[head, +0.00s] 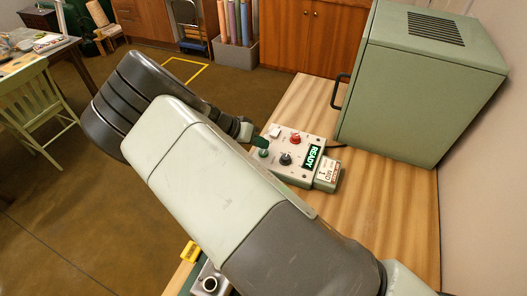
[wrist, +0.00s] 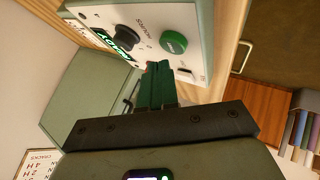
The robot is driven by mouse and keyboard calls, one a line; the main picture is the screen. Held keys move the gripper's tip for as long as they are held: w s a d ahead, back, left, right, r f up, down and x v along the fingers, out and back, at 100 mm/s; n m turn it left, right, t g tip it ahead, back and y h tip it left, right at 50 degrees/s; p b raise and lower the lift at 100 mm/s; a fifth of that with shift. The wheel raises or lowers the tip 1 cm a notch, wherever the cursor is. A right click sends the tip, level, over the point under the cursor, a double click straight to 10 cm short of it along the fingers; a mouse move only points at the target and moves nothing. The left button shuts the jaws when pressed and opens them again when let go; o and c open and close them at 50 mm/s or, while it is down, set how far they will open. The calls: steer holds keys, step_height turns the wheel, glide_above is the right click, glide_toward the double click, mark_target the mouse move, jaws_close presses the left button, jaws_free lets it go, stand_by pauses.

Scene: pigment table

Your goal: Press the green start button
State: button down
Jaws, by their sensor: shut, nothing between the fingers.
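The green start button (head: 264,153) is a round cap on a pale control box (head: 290,177). In the wrist view the green button (wrist: 173,42) is in full view, next to a black knob (wrist: 126,34) and a lit READY display (wrist: 112,41). My gripper (head: 259,141) is shut and empty, its dark green fingers close to the button in the head view. In the wrist view the shut fingertips (wrist: 158,66) lie a little below the button in the picture, with a gap between. Their height above the panel is hard to tell.
A red button (head: 295,139) and a white switch or label (head: 274,131) sit on the same box. A green cabinet (head: 420,80) with a black handle stands behind it on the wooden bench (head: 390,205). Bare bench top lies right of the box.

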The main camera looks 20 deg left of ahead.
mark_target(260, 152)
steer(key=shift+f, duration=0.15)
stand_by(0.5)
steer(key=shift+f, duration=0.3)
steer(key=shift+f, duration=0.5)
stand_by(0.6)
stand_by(0.4)
steer(key=shift+r, duration=0.9)
steer(key=shift+r, duration=2.55)
